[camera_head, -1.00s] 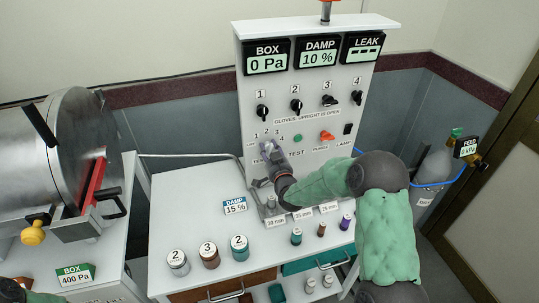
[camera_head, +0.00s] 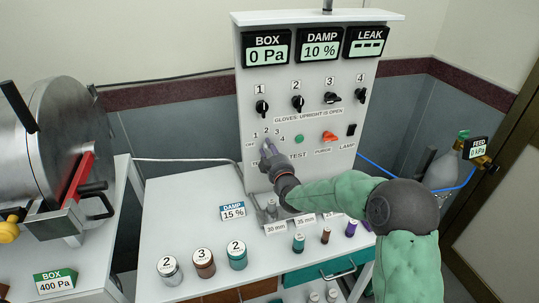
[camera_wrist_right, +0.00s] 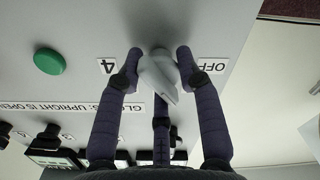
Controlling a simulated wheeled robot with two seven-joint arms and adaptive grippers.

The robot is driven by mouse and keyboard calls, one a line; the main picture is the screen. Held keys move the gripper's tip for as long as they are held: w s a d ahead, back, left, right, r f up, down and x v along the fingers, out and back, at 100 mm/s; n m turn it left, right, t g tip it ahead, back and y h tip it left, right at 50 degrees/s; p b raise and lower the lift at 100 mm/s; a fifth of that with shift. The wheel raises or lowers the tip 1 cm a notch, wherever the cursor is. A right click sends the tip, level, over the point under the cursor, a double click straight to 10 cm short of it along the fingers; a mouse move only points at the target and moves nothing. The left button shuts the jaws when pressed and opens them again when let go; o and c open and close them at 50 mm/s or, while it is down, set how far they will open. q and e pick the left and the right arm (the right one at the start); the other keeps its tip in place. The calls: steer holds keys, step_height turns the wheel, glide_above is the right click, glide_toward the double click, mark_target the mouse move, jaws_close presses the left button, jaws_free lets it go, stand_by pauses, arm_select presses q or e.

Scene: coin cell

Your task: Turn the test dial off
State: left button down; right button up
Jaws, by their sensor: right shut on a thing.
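The test dial (camera_wrist_right: 160,76) is a light grey knob on the upright panel, with a tapered end pointing down and slightly right in the right wrist view. My right gripper (camera_wrist_right: 158,62) is shut on it, one dark finger on each side and a third finger below. The marks "4" (camera_wrist_right: 107,66) and "OFF" (camera_wrist_right: 212,65), upside down, lie on either side of it. In the head view my right gripper (camera_head: 269,151) covers the dial below the numbers 1 to 4, so its setting cannot be read there. My left gripper is out of view.
A green button (camera_head: 299,139) and orange purge knob (camera_head: 329,136) sit right of the dial. Several black glove knobs are above. Numbered jars, including a brown one (camera_head: 204,264), stand on the white bench (camera_head: 175,215). A steel chamber (camera_head: 45,135) is left.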

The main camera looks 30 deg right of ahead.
steer(key=n, duration=0.2)
steer(key=n+b, duration=0.1)
steer(key=n, duration=0.1)
steer(key=shift+f+n, duration=0.2)
steer(key=shift+n, duration=0.1)
steer(key=n+b, duration=0.1)
steer(key=n, duration=0.3)
steer(key=shift+n, duration=0.4)
steer(key=o, duration=1.1)
steer(key=shift+r, duration=0.1)
steer(key=shift+o, duration=0.2)
steer(key=shift+s, duration=0.15)
steer(key=v, duration=1.1)
steer(key=shift+s+a, duration=0.2)
steer(key=shift+s, duration=0.2)
